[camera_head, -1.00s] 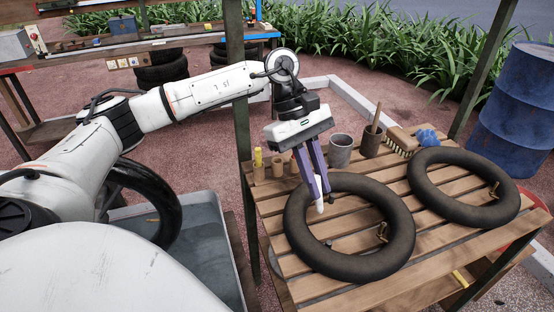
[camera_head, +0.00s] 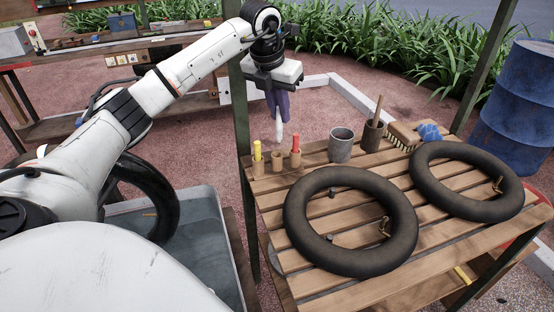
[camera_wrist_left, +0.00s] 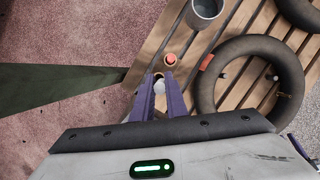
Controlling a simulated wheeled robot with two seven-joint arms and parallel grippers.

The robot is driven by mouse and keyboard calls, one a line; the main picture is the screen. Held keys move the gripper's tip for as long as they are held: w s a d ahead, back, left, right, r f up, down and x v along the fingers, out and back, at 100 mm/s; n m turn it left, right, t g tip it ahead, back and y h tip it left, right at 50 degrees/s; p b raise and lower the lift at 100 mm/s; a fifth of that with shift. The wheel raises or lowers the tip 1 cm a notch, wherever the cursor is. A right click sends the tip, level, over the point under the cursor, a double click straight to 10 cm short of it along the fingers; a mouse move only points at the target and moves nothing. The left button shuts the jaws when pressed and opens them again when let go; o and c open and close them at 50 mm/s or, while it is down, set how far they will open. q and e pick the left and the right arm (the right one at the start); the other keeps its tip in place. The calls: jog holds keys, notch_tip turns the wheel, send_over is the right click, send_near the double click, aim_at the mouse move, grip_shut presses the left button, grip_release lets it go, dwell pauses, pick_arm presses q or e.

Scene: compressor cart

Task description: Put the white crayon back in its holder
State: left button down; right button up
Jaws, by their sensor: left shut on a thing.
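My left gripper (camera_head: 279,113) is shut on the white crayon (camera_head: 280,131), which points down, nearly upright. Its lower tip is a little above the empty middle wooden holder (camera_head: 277,163), apart from it in the head view. In the left wrist view the crayon (camera_wrist_left: 159,88) shows between the purple fingers, with a dark holder opening just beyond it. A yellow crayon (camera_head: 257,150) stands in the holder to the left. A red crayon (camera_head: 295,144) stands in the holder to the right; it also shows in the wrist view (camera_wrist_left: 171,60).
The slatted wooden table (camera_head: 452,236) carries two black inner tubes (camera_head: 303,243), (camera_head: 428,203). A grey metal cup (camera_head: 341,147), a brown pot (camera_head: 372,137) with a stick and a brush (camera_head: 404,137) stand along its back. A green post (camera_head: 242,160) rises close left of the holders.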

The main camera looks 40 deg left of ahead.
aim_at(277, 126)
pick_arm(q)
jog(key=shift+w+a+n, duration=0.1)
jog(key=shift+a+n, duration=0.3)
jog(key=f, duration=0.5)
jog(key=shift+a, duration=0.2)
jog(key=shift+f, duration=2.35)
jog(key=shift+f, duration=0.1)
jog(key=c, duration=1.8)
grip_release()
jog(key=shift+o, duration=0.2)
